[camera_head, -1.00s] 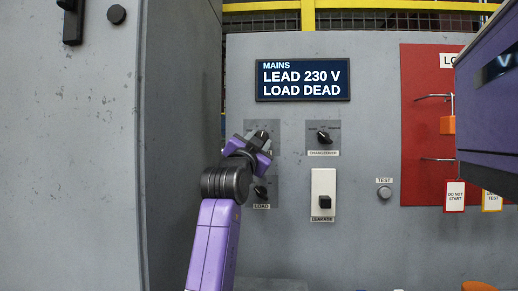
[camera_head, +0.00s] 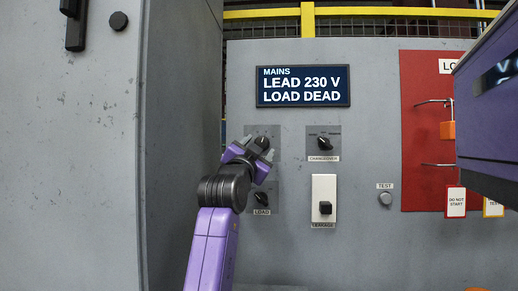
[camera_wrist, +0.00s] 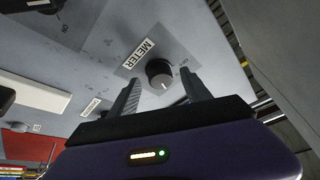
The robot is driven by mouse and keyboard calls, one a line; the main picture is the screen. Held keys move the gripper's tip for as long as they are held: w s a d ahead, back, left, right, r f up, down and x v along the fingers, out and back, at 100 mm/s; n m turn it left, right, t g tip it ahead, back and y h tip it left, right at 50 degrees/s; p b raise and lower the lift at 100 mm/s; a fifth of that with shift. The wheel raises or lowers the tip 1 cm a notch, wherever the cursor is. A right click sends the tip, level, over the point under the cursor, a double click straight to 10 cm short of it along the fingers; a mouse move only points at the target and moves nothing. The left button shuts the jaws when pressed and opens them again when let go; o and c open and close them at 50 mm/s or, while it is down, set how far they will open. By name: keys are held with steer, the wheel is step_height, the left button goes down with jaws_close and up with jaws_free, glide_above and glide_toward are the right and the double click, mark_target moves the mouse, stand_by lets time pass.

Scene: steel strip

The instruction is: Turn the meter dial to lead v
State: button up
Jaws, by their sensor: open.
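The meter dial (camera_wrist: 159,72) is a round black knob with a white mark, on a grey plate labelled METER in the wrist view. Its mark points toward the bottom of that view; the small lettering around it is too small to read surely. In the head view the dial (camera_head: 262,142) shows just above my gripper (camera_head: 258,152). My gripper is open and empty. In the wrist view its two fingers (camera_wrist: 160,82) appear on either side of the dial, and I see no clear contact. The mains display (camera_head: 303,86) reads LEAD 230 V, LOAD DEAD.
The changeover knob (camera_head: 324,143) is to the right and the load knob (camera_head: 261,197) below. A leakage switch (camera_head: 324,208) and test button (camera_head: 385,198) are further right. A red lockout board (camera_head: 425,120) holds padlocks and tags. A grey cabinet (camera_head: 70,150) stands at left.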

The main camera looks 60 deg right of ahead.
steer(key=v, duration=0.7)
steer(key=shift+b, duration=0.35)
